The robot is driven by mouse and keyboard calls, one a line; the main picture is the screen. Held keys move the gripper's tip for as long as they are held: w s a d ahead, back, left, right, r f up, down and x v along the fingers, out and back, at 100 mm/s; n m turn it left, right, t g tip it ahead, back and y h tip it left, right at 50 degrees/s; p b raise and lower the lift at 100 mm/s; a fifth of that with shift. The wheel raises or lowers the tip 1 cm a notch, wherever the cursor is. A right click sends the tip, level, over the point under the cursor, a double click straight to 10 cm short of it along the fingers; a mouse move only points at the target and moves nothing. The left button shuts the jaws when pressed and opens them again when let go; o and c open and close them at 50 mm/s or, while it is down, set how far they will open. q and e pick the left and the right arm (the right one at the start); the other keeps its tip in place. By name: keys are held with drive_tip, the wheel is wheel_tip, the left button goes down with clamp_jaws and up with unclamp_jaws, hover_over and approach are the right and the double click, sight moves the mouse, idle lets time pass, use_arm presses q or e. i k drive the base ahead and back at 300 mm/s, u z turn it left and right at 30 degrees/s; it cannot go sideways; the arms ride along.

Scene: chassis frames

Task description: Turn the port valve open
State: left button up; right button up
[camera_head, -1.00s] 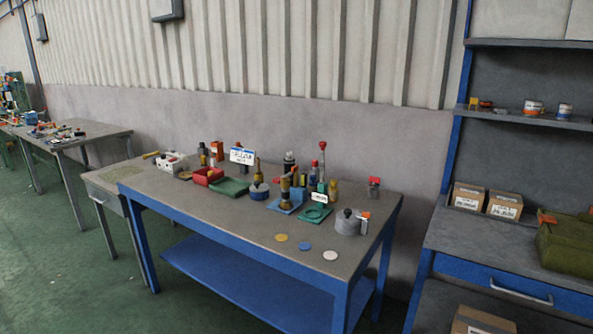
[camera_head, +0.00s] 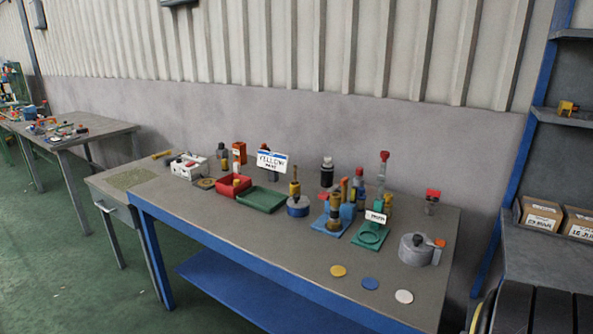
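I cannot tell for certain which thing is the port valve. A small grey fitting with a red top (camera_head: 432,196) stands at the back right of the workbench (camera_head: 300,265). A round grey metal body with a dark knob and an orange end piece (camera_head: 416,248) sits near the right front. A tall red-topped piece (camera_head: 384,164) rises behind a small white label (camera_head: 375,217), whose text is too small to read. Neither gripper shows in the head view.
A red bin (camera_head: 233,188), a green tray (camera_head: 262,200) and a white sign (camera_head: 272,162) starting "YELLOW" stand mid-bench. Yellow, blue and white discs lie near the front edge. Shelving with cardboard boxes (camera_head: 541,214) is at right. A dark ribbed shape (camera_head: 535,312) fills the bottom right corner.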

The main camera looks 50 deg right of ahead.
sight(343, 182)
drive_tip(key=z, duration=0.45)
drive_tip(key=i, duration=0.9)
drive_tip(key=z, duration=0.85)
